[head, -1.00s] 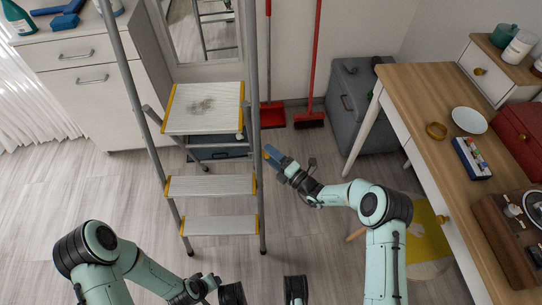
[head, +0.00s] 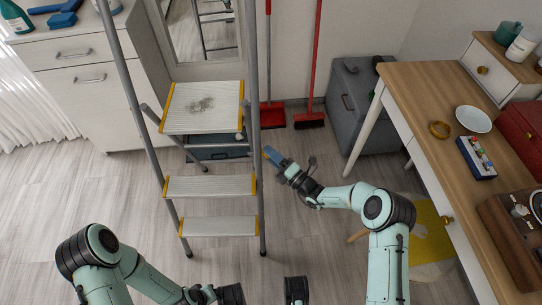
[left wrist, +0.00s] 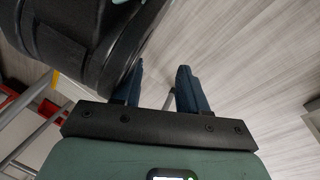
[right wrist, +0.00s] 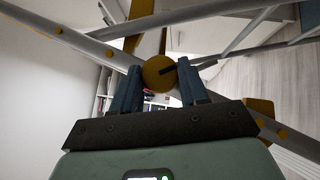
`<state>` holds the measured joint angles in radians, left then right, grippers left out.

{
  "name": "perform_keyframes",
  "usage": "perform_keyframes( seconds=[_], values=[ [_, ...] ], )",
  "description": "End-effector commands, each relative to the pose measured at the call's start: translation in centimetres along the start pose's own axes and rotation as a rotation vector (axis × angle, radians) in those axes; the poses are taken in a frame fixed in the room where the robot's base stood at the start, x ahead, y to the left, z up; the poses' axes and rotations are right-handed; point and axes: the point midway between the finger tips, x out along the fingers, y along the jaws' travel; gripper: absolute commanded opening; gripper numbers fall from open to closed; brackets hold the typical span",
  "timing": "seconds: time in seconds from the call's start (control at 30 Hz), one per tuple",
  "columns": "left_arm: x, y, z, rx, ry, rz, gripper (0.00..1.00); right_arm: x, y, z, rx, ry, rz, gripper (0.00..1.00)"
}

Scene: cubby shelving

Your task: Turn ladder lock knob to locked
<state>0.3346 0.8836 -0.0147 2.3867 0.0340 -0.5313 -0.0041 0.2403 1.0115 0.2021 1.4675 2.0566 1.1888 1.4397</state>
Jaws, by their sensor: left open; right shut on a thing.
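The stepladder (head: 210,187) stands upright with its rails and yellow-edged steps in the head view. The round yellow-brass lock knob (right wrist: 159,73) with a dark bar across its face sits on the ladder's rail in the right wrist view. My right gripper (right wrist: 157,77) is shut on the knob, one blue finger on each side. In the head view the right gripper (head: 271,156) is at the ladder's right rail, and the knob is too small to make out there. My left gripper (left wrist: 162,72) is open and empty over the floor in the left wrist view.
A wooden desk (head: 425,88) with small items stands on the right. A grey box (head: 362,105) and a red broom (head: 309,118) stand behind the ladder. A white cabinet (head: 75,95) is at the left. Floor left of the ladder is clear.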

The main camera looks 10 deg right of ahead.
Motion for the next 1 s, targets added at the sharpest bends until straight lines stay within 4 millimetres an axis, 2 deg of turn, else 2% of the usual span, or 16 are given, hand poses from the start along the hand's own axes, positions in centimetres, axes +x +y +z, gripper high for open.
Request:
perform_keyframes(
  seconds=[0.03,0.2,0.4,0.7,1.0],
  values=[
    [1.0,-0.8,0.9,-0.009,-0.031,-0.015,0.43,-0.1,-0.5,0.1,-0.022,-0.002,0.025,0.0],
    [2.8,-3.2,4.0,-0.04,-0.136,-0.061,0.43,-0.1,-0.6,0.1,-0.114,-0.003,0.117,0.0],
    [3.5,-4.9,6.3,-0.065,-0.215,-0.095,0.43,0.0,-0.6,0.1,-0.218,-0.004,0.219,0.0],
    [3.5,-5.3,6.9,-0.071,-0.236,-0.104,0.43,0.0,-0.6,0.2,-0.325,-0.003,0.324,0.0],
    [3.5,-5.3,6.9,-0.071,-0.237,-0.105,0.43,0.1,-0.6,0.2,-0.359,-0.002,0.359,0.0]
  ],
)
